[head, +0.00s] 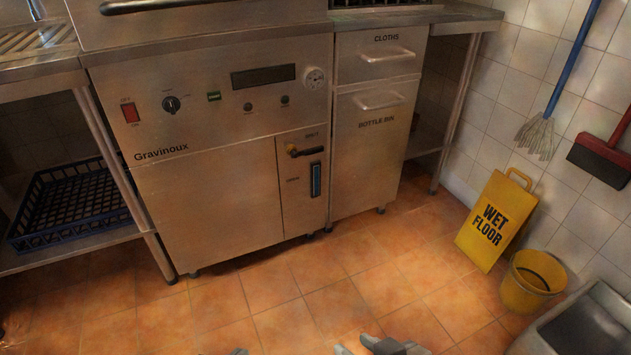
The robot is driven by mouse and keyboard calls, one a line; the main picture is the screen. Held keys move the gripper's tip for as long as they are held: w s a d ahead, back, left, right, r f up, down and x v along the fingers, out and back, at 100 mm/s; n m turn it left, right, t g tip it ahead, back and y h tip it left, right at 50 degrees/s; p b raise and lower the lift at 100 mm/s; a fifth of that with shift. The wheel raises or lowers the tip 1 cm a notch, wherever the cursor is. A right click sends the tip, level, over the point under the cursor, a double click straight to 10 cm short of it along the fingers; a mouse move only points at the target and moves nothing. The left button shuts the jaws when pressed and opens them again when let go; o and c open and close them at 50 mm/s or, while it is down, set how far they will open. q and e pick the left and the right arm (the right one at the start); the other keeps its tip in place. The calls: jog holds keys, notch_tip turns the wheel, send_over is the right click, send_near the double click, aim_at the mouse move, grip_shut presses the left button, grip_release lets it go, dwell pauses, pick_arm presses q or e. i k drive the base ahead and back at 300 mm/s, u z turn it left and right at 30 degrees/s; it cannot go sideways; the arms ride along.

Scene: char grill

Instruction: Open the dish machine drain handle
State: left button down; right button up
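The Gravinoux dish machine (210,210) stands at centre left with a steel front. Its drain handle (305,151) is a small dark lever with a yellow part at its left end, on the panel at the machine's lower right. The lever lies roughly level, pointing right, below one label and above the word OPEN. My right gripper (356,346) shows at the bottom edge, its two fingertips apart with nothing seen between them, well below the handle. Only a small tip of my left gripper (238,351) shows at the bottom edge. Neither gripper touches the machine.
Right of the machine is a cabinet with a cloths drawer (380,57) and a bottle bin (372,150). A wet floor sign (494,222) and yellow bucket (530,285) stand at right. The tiled floor (290,290) in front is clear.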

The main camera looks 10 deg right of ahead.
aim_at(306, 152)
jog(key=k, duration=0.7)
jog(key=u, duration=0.2)
jog(key=i, duration=2.05)
jog(key=z, duration=0.25)
